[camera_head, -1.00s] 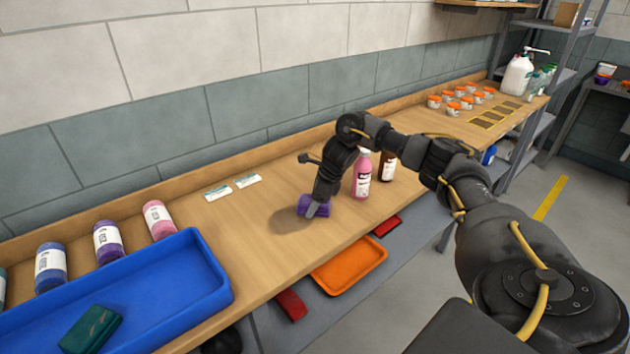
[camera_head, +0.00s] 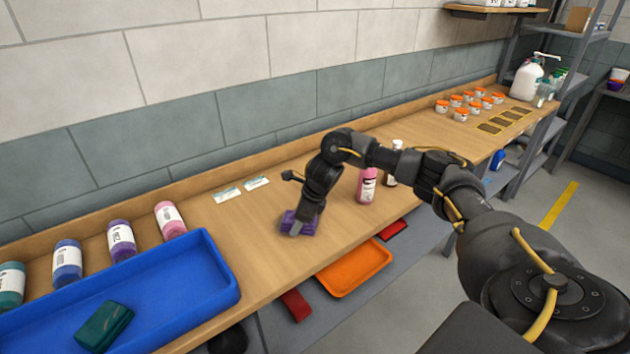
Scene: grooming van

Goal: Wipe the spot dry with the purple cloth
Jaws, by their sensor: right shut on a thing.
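My right gripper (camera_head: 298,230) is shut on the purple cloth (camera_head: 307,228) and holds it down at the wooden counter top (camera_head: 255,240). The cloth looks like a small folded block and seems to touch the wood. I cannot make out a dark wet spot on the bare wood around the cloth. Whatever lies under the cloth and gripper is hidden.
Two small white-and-green packets (camera_head: 227,194) lie behind. A blue tray (camera_head: 180,290) holding a green block (camera_head: 103,327) is at left. An orange tray (camera_head: 355,270) sits below.

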